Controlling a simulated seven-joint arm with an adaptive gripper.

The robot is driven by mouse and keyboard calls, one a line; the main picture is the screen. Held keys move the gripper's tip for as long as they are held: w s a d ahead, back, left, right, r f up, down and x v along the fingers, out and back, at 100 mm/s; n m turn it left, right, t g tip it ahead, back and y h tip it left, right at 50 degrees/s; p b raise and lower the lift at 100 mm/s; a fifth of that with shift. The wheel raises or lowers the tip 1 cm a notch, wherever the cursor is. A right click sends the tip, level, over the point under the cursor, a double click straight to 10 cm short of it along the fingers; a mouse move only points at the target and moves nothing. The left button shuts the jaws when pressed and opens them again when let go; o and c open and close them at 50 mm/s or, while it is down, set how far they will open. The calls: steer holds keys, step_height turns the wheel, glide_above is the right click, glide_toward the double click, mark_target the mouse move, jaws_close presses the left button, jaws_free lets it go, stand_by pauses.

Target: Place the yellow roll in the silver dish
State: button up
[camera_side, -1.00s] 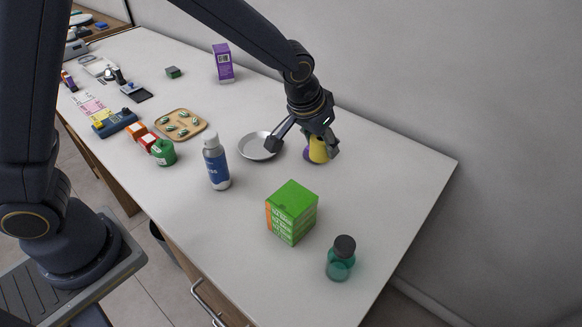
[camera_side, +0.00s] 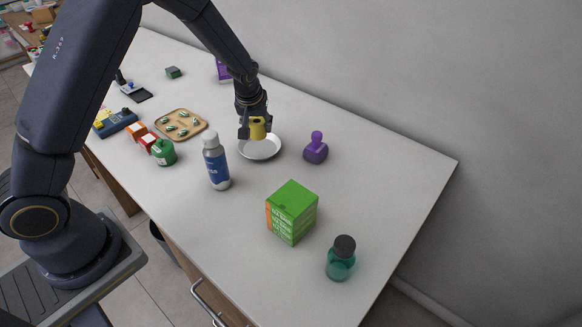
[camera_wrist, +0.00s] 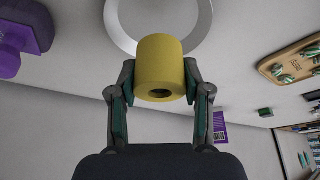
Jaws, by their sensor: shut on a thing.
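The yellow roll (camera_side: 257,130) is held between the fingers of my gripper (camera_side: 254,128). In the wrist view the roll (camera_wrist: 160,68) sits between both fingertips of the gripper (camera_wrist: 160,88), with a dark hole in its near end. The silver dish (camera_side: 262,153) lies on the counter, and in the side view the roll is over its back part, seemingly a little above it. In the wrist view the dish rim (camera_wrist: 119,33) shows behind the roll, which hides part of the dish.
A purple stamp-like object (camera_side: 316,150) stands right of the dish. A white and blue bottle (camera_side: 216,163) stands in front-left. A green box (camera_side: 292,213) and teal bottle (camera_side: 341,262) are nearer the front. A tan tray (camera_side: 181,126) lies left. The counter's right end is clear.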

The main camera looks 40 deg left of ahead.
mark_target(259, 138)
steer(key=shift+f, duration=2.3)
steer(key=o, duration=1.1)
steer(key=shift+f, duration=0.15)
steer(key=shift+o, duration=0.2)
steer(key=v, duration=1.2)
steer(key=s+d+r+m+h, duration=0.1)
steer(key=s+r+m, duration=0.1)
steer(key=s+r, duration=0.3)
steer(key=s+d+r+m+t, duration=0.1)
steer(key=s+r, duration=0.4)
steer(key=s, duration=0.6)
steer(key=s+d+r+m+t+h, duration=0.1)
steer(key=s+r+m, duration=0.3)
steer(key=s, duration=0.4)
steer(key=shift+s+d+r+h, duration=0.15)
steer(key=shift+d+r+h, duration=0.15)
steer(key=shift+d+r, duration=0.45)
